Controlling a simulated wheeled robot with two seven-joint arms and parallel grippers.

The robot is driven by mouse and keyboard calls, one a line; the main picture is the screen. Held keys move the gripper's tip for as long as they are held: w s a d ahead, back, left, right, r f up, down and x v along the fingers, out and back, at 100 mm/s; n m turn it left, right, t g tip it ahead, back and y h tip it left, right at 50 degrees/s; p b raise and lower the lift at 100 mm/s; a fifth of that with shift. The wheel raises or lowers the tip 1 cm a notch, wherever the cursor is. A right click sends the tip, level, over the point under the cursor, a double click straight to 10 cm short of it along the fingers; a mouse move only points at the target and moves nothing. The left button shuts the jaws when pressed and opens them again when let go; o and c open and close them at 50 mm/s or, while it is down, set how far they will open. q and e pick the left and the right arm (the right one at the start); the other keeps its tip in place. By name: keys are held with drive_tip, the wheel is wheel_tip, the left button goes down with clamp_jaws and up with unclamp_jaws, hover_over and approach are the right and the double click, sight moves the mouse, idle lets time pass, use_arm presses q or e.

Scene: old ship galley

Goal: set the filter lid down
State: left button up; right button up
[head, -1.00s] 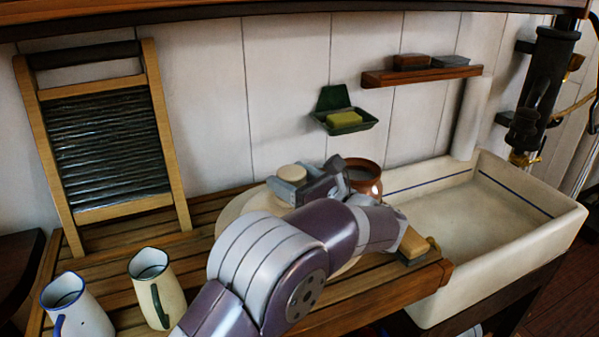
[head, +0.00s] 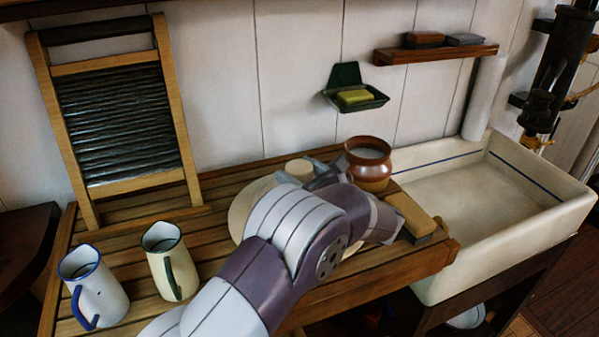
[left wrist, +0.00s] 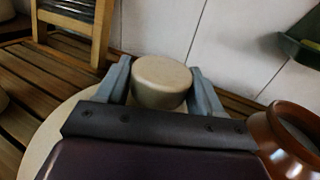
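The filter lid (head: 242,208) is a pale cream disc with a round knob (head: 299,168) on top. It lies level at the slatted wooden board, mostly hidden behind my left arm. I cannot tell whether its underside touches the slats. My left gripper (head: 318,174) is at the knob. In the left wrist view, the fingers of my left gripper (left wrist: 163,85) stand on both sides of the knob (left wrist: 162,82), seemingly touching it, with the lid's rim (left wrist: 50,135) below. My right gripper is not in view.
The slatted board (head: 215,228) carries a brown jar (head: 369,172) close right of the lid, a brush (head: 412,214), two enamel jugs (head: 92,288) (head: 170,265) and a washboard (head: 120,125). A white sink (head: 450,180) adjoins at right. Slats between jugs and lid are clear.

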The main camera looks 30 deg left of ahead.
use_arm(q)
drive_tip(key=o, duration=0.3)
drive_tip(key=shift+r, duration=0.1)
drive_tip(key=shift+r+p, duration=0.3)
drive_tip(key=shift+p, duration=0.2)
drive_tip(key=b+v, duration=0.1)
drive_tip(key=v, duration=0.2)
drive_tip(key=b+v, duration=0.1)
drive_tip(key=v, duration=0.3)
drive_tip(key=b+v, duration=0.1)
drive_tip(key=v, duration=0.3)
drive_tip(key=shift+f+b, duration=0.25)
drive_tip(key=shift+b, duration=0.15)
drive_tip(key=shift+s+d+r, duration=0.1)
drive_tip(key=shift+s+d, duration=0.1)
drive_tip(key=shift+d, duration=0.3)
